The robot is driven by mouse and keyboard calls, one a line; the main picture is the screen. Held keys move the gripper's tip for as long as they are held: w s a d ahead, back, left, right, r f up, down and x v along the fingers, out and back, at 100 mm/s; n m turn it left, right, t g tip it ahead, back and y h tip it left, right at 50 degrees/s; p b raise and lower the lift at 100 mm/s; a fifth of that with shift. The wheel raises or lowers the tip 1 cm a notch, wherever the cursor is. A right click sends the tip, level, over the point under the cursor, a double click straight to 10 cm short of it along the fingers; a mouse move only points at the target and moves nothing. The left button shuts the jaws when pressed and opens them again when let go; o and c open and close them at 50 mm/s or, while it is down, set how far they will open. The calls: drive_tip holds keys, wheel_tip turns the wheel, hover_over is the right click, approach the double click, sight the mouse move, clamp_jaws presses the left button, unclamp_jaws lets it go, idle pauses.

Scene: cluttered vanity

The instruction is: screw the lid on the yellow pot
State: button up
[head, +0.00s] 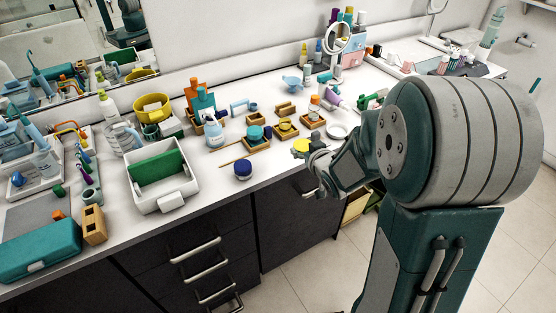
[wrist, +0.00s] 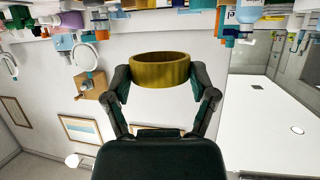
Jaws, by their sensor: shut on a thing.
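My gripper (head: 312,150) is shut on a round yellow lid (head: 301,145), held in the air off the counter's front edge. In the wrist view, where the room looks upside down, the two fingers of my gripper (wrist: 161,76) press the sides of the lid (wrist: 161,71), and its hollow inside shows. A small yellow pot (head: 286,125) appears to sit in a wooden tray on the counter, behind and left of the lid and apart from it. Its top is too small to make out. I cannot pick the pot out in the wrist view.
A navy jar (head: 243,169) stands near the front edge, left of my gripper. A teal jar (head: 254,132) sits in another wooden tray (head: 259,145). A white bin (head: 160,199) and a larger yellow tub (head: 152,107) stand left. A white dish (head: 337,132) lies nearby.

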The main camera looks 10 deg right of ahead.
sight(278, 164)
drive_tip(key=w+a+f, duration=0.1)
drive_tip(key=w+f, duration=0.1)
drive_tip(key=w+a+f, duration=0.2)
drive_tip(key=w, duration=0.1)
drive_tip(key=w+a+f, duration=0.2)
drive_tip(key=shift+w+f, duration=0.15)
drive_tip(key=shift+f, duration=0.25)
drive_tip(key=shift+w+a+f, duration=0.1)
drive_tip(key=shift+w+f, duration=0.1)
drive_tip(key=shift+f, duration=0.1)
drive_tip(key=shift+w+a+f, duration=0.1)
drive_tip(key=shift+w+f, duration=0.05)
drive_tip(key=shift+f, duration=0.5)
drive_tip(key=shift+w+a+f, duration=0.1)
drive_tip(key=shift+w+f, duration=0.05)
drive_tip(key=shift+f, duration=0.85)
drive_tip(key=shift+f, duration=0.2)
drive_tip(key=o, duration=1.2)
